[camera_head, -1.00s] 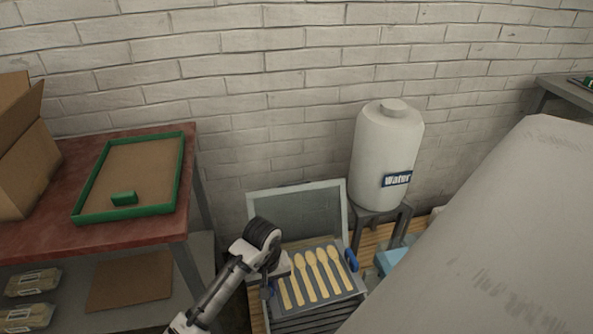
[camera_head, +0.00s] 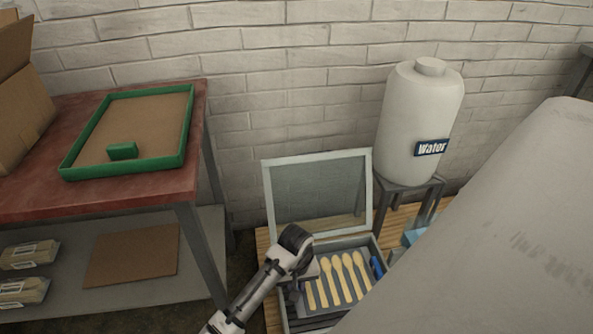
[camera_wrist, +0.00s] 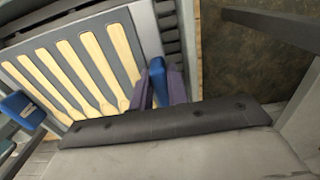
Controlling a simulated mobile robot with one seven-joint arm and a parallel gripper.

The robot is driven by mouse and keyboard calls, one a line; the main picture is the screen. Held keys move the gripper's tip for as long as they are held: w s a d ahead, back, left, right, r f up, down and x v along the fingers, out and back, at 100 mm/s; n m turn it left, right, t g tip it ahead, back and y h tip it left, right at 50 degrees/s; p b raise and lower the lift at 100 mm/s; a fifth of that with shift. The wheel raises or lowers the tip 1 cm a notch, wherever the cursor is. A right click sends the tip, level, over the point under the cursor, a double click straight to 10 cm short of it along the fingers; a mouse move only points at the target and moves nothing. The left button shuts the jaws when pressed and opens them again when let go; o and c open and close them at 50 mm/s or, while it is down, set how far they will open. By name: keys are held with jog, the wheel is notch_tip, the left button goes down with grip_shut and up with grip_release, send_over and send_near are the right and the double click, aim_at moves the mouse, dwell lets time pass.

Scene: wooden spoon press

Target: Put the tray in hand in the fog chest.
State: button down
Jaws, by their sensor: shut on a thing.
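The tray (camera_head: 325,306) is a shallow grey tray with a row of pale wooden spoons and a blue handle at each side. My gripper (camera_wrist: 158,88) is shut on one blue handle in the wrist view. In the head view my gripper is at the tray's left side, its fingertips mostly hidden. The fog chest (camera_head: 378,249) stands low by the wall with its framed clear lid raised. The tray appears level, within the outline of the chest's opening. I cannot tell whether it rests on anything. Dark slats show beside it in the wrist view.
A white water tank (camera_head: 420,115) on a grey stand is right of the chest. A red-topped table (camera_head: 115,192) with a green-rimmed tray (camera_head: 75,165) is at left. A large grey surface (camera_head: 500,240) fills the right foreground and hides part of the chest.

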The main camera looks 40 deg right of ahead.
jog(key=shift+f+b, duration=0.75)
jog(key=shift+f, duration=2.05)
jog(key=c, duration=1.7)
grip_release()
jog(key=shift+o, duration=0.3)
notch_tip(320, 180, up, 12)
jog(key=p, duration=0.4)
